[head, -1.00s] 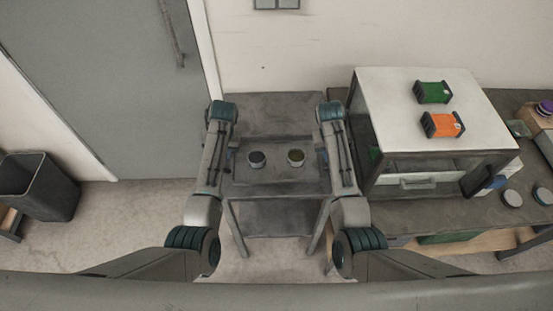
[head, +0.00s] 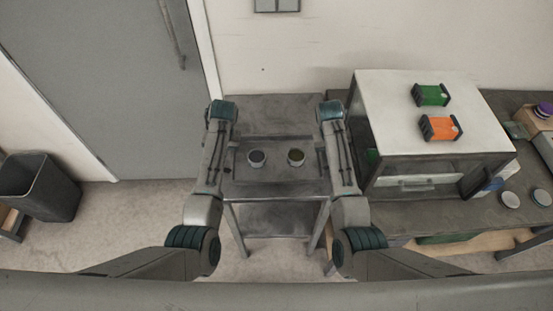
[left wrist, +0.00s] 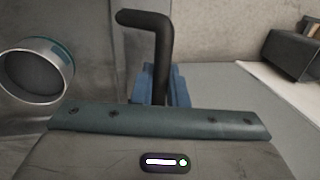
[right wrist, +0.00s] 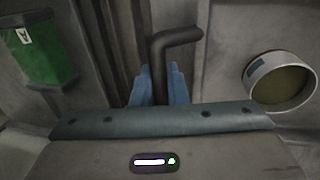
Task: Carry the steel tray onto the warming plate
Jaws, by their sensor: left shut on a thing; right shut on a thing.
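The steel tray (head: 275,178) is a grey shallow tray between my two arms in the head view, over a grey metal stand. My left gripper (left wrist: 160,88) is shut on a black bent tray handle (left wrist: 160,50). My right gripper (right wrist: 159,88) is shut on the other dark handle (right wrist: 162,60). In the head view my arms hide both grips. I cannot tell if the tray touches the stand, and cannot clearly make out the warming plate.
The grey stand (head: 275,108) is against the wall. To its right a bench carries a white-topped cabinet (head: 390,90) with a green box (head: 431,95) and an orange box (head: 440,128) on top. A dark bin (head: 40,190) is at the left by the door.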

